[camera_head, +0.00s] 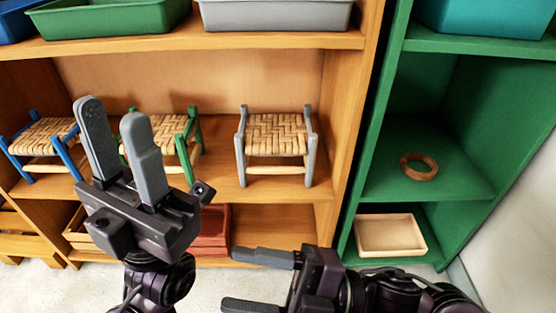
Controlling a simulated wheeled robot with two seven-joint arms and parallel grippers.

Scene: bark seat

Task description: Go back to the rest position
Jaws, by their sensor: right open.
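My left gripper (112,115) is raised at the left, in front of the orange-brown shelf. Its two grey fingers point up, stand a little apart and have nothing visible between them. It partly covers the green stool (190,140). My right gripper (230,279) is low in the middle, lying sideways with its fingers pointing left. Its fingers are wide apart with only floor between them.
The shelf (345,110) holds a blue stool (40,140), the green stool and a grey stool (275,140), all with woven seats. A green bookcase (390,100) holds a wooden ring (418,166) and a beige tray (390,235). A red bin (214,232) sits low behind my grippers.

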